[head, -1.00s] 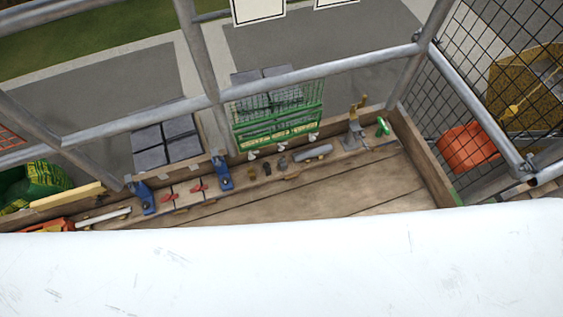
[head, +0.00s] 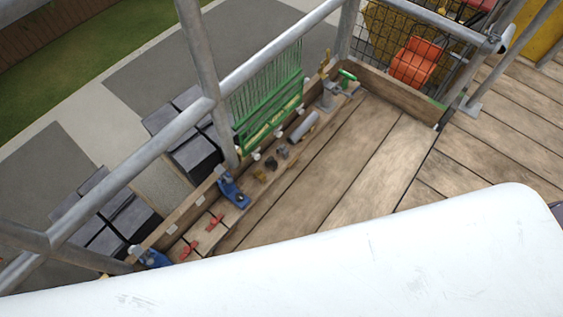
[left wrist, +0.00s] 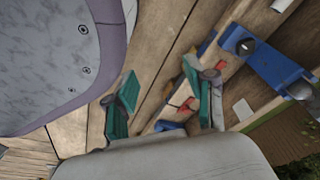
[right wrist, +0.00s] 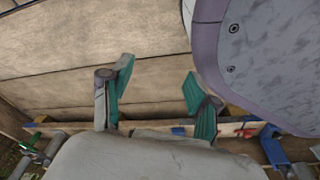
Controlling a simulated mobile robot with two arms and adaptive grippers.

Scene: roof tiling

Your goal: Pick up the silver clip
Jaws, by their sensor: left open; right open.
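On the narrow plank along the toe board in the head view, a small grey piece (head: 282,152) sits in a row with a dark piece (head: 271,163) and a brownish piece (head: 260,173). The grey one looks like the silver clip, though it is too small to be certain. I cannot make it out in either wrist view. My left gripper (left wrist: 160,95) is open and empty over the boards, near a blue clamp (left wrist: 262,58) and red pieces. My right gripper (right wrist: 158,95) is open and empty above the deck. Neither gripper shows in the head view.
A grey cylinder (head: 303,126) and a green-handled tool (head: 347,77) lie further along the plank. Blue clamps (head: 233,188) and red pieces (head: 216,222) are nearer. A green rack (head: 268,100) hangs by the guard rail (head: 270,60). The deck (head: 350,165) is clear.

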